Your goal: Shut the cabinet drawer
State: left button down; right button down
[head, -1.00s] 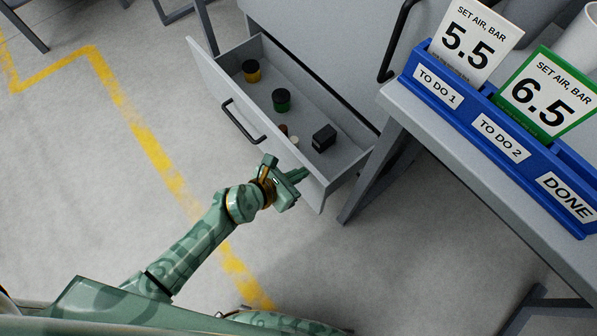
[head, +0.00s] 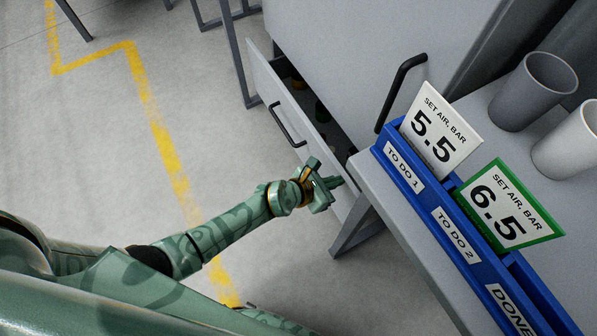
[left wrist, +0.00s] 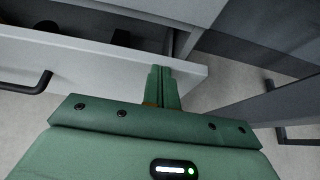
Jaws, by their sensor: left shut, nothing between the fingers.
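The grey cabinet (head: 350,40) has its drawer (head: 266,80) partly open, with a narrow gap behind the front panel. Dark small items show inside, mostly hidden by the panel. The drawer's black bar handle (head: 286,125) is on the front; it also shows at the left of the left wrist view (left wrist: 28,84). My left gripper (head: 338,182) is shut and empty at the right end of the drawer front, to the right of the handle. In the left wrist view its fingers (left wrist: 164,88) overlap the panel and seem to touch it. My right gripper is out of view.
A grey bench (head: 400,225) stands close to the right of my left gripper. It carries a blue rack (head: 425,195) with a 5.5 card (head: 438,130) and a green-edged 6.5 card (head: 508,205), plus two cups (head: 535,90). The floor at left is clear, with a yellow line (head: 165,150).

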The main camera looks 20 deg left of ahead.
aim_at(347, 177)
pick_arm(q)
jog(key=shift+w+d, duration=0.65)
jog(key=shift+w, duration=0.15)
jog(key=shift+w+d, duration=0.6)
jog(key=shift+w, duration=0.2)
